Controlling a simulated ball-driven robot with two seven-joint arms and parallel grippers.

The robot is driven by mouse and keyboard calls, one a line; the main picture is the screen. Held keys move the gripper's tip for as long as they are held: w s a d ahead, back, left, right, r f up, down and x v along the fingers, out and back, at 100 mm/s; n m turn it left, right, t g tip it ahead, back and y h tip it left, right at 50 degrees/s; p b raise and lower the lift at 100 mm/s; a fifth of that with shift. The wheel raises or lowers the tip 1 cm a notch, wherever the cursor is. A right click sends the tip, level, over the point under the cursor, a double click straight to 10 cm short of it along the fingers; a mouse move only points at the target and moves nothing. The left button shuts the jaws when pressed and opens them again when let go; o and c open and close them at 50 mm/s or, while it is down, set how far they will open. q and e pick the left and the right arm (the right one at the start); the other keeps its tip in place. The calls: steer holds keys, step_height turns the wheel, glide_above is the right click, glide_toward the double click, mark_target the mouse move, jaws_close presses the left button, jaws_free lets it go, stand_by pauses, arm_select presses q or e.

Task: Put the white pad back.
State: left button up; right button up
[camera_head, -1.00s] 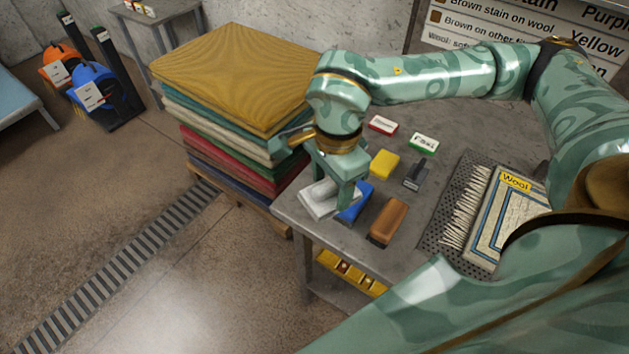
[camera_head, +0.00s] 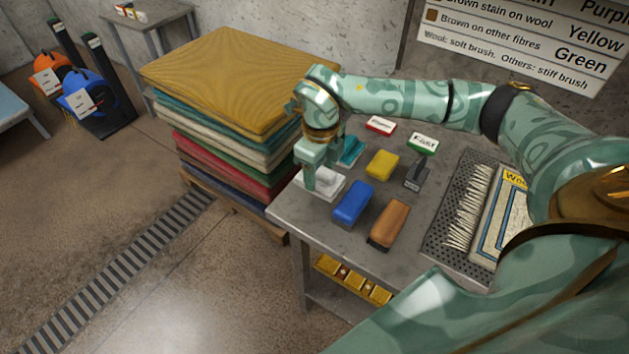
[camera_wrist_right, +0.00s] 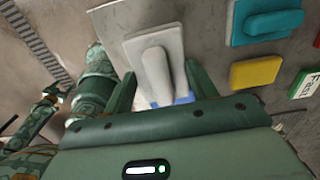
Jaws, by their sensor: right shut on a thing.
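The white pad (camera_head: 328,188) with its raised rounded handle is at the left front corner of the grey table. My right gripper (camera_head: 312,182) is over it, pointing down, shut on the white pad. In the right wrist view the pad's handle (camera_wrist_right: 157,75) lies between the two fingers (camera_wrist_right: 160,92). I cannot tell whether the pad touches the table.
Near the pad are a blue pad (camera_head: 352,204), a teal pad (camera_head: 350,150), a yellow pad (camera_head: 382,165) and a brown brush (camera_head: 389,222). A stack of folded rugs (camera_head: 235,85) stands close on the left.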

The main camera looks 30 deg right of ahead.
steer(key=w+f, duration=0.2)
steer(key=shift+d+f+b, duration=0.15)
steer(key=shift+f+b, duration=0.2)
step_height(320, 180, down, 3)
steer(key=shift+w+f+b, duration=0.1)
steer(key=shift+b, duration=0.35)
steer(key=o, duration=0.9)
step_height(320, 180, up, 12)
steer(key=p, duration=0.3)
